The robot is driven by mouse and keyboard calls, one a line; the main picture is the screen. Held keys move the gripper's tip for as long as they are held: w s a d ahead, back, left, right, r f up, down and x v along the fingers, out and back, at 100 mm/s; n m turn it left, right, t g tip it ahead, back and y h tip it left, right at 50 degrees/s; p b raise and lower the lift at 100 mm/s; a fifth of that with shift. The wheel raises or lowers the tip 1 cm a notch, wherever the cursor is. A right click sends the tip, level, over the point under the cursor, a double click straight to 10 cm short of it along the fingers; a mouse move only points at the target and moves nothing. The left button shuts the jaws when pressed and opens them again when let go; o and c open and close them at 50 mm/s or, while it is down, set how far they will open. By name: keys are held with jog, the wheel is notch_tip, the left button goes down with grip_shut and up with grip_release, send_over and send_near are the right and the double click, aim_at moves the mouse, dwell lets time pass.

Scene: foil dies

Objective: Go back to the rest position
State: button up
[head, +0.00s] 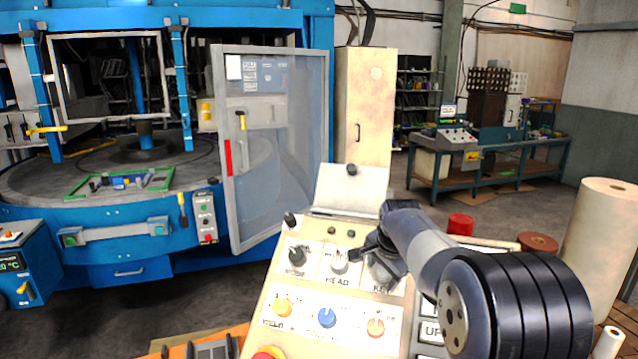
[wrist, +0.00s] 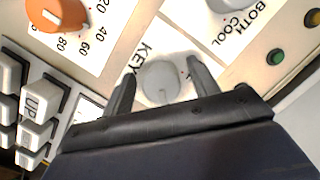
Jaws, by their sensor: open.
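My gripper (head: 378,262) is over the sloped control panel (head: 262,318), at its upper right part. In the wrist view its two dark fingers (wrist: 160,72) are apart, one on each side of the grey KEY knob (wrist: 161,84). I cannot tell whether a finger touches the knob. In the head view my gripper mostly hides that knob. The HEAD knob (head: 339,262) and a black knob (head: 297,255) are just left of the gripper. An orange dial (wrist: 56,14) shows at the upper left of the wrist view.
A blue machine (head: 120,252) with an open, windowed door (head: 275,150) stands at the left. A tan cabinet (head: 364,110) is behind the panel. A workbench (head: 490,180) is at the back right. A large pale roll (head: 597,235) stands at the right. Bare floor lies between.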

jog(key=n+p, duration=0.1)
jog(key=n, duration=0.2)
jog(key=shift+r+n+h+p, duration=0.15)
jog(key=shift+n+h+p, duration=0.15)
jog(key=shift+n, duration=0.1)
jog(key=n+g+p, duration=0.1)
jog(key=n, duration=0.2)
jog(key=shift+s+d+h+p, duration=0.1)
jog(key=shift+h+p, duration=0.2)
jog(key=shift+s+r+n+b, duration=0.3)
jog(key=shift+s+r, duration=0.05)
jog(key=shift+r, duration=0.4)
